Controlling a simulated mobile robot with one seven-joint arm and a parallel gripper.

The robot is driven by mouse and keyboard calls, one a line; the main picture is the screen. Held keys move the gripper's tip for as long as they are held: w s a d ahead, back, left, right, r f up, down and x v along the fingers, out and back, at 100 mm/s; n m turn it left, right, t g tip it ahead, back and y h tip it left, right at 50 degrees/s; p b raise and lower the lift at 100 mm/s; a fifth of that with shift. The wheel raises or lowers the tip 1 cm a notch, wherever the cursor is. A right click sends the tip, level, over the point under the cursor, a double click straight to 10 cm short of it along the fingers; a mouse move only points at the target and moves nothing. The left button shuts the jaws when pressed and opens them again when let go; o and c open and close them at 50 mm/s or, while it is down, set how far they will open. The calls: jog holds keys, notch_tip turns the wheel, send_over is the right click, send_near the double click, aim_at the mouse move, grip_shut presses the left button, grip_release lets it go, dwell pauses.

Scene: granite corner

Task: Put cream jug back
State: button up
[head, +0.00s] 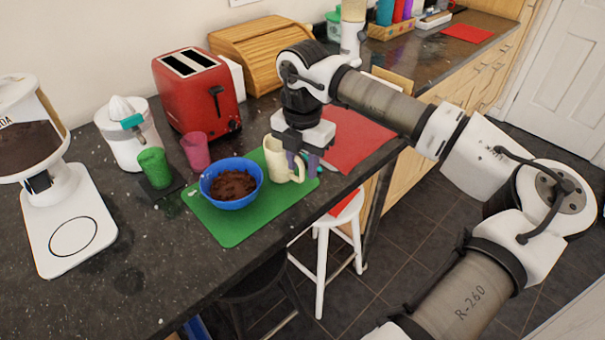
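The cream jug (277,160) is a pale cream vessel with a handle on its right side. It stands upright at the right back of a green mat (237,224), just right of a blue bowl (213,196) of dark brown food.
A red mat (350,139) lies right of my gripper. A pink cup (196,151), green cup (153,165), juicer (127,127), red toaster (200,92) and wooden bread box (257,50) stand behind and left. A white stool (324,222) is below the counter edge. The front counter is clear.

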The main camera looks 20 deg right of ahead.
notch_tip(320, 180, up, 9)
jog(key=shift+f+b, duration=0.15)
jog(key=shift+b, duration=0.45)
